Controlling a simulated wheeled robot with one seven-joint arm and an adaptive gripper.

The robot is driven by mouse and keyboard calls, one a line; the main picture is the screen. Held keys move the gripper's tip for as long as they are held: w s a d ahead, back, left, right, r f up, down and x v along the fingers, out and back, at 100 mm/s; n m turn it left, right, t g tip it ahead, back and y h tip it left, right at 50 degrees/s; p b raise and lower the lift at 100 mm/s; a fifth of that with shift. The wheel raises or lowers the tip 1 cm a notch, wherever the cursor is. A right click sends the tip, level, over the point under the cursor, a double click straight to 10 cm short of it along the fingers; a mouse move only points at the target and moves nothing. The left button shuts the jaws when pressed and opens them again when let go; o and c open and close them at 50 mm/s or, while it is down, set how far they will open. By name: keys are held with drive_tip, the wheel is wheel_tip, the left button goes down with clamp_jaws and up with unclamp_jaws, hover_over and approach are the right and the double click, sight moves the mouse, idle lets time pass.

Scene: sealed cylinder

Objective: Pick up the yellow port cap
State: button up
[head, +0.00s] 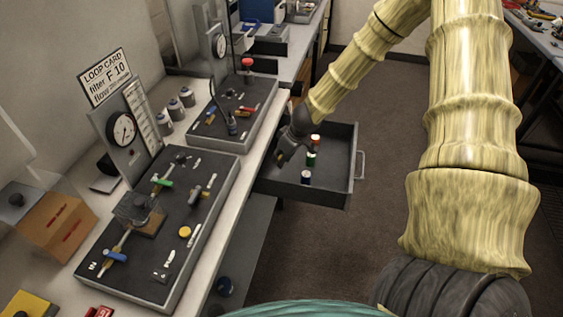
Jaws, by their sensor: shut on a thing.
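A small round yellow piece (185,231) lies on the dark board nearest me, right of its middle; it looks like the yellow port cap. My gripper (283,159) is well away from it, up and to the right, by the left side of the open grey drawer (333,190). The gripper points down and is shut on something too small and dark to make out. In the drawer, right of my gripper, stand an orange-red-topped piece (315,139), a green one (311,159) and a blue one (306,177).
The near board (205,245) carries pipe fittings with a green handle (162,182) and a blue handle (115,256). A gauge panel (122,130) stands behind it. A second board (250,125) lies farther back. Floor right of the drawer is clear.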

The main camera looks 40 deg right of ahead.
drive_tip(key=shift+r+p, duration=0.65)
drive_tip(key=shift+r, duration=3.8)
